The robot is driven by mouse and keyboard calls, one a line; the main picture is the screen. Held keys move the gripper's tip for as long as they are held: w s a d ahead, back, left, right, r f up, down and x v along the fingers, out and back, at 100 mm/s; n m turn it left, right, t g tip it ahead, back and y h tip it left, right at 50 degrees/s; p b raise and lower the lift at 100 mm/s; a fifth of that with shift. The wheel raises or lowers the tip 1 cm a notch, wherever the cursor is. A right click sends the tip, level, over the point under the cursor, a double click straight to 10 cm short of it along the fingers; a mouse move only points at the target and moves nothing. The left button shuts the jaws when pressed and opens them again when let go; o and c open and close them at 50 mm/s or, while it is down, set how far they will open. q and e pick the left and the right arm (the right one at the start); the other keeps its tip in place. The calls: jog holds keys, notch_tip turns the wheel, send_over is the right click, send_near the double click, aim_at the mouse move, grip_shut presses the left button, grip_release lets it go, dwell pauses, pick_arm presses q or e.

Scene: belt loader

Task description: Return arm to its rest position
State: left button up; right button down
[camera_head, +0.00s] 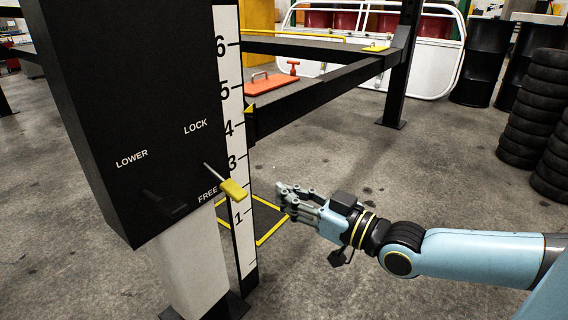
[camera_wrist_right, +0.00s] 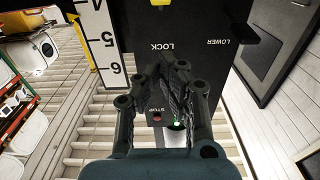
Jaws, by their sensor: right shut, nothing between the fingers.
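My right gripper (camera_head: 281,193) is in the middle of the head view, just right of the yellow-handled lever, with its arm coming in from the right. Its fingers are together and hold nothing. In the wrist view the fingers (camera_wrist_right: 176,66) show in front of the black control box (camera_wrist_right: 205,72), partly hiding it. The box (camera_head: 130,90) fills the left of the head view. Its lever with a yellow handle (camera_head: 233,189) sits by the FREE label, apart from the gripper as far as I can tell. My left gripper is not in view.
A dark lever (camera_head: 165,203) is below LOWER. A numbered scale (camera_head: 228,70) runs along the box. Tire stacks (camera_head: 537,110) stand at right. Open concrete floor lies between.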

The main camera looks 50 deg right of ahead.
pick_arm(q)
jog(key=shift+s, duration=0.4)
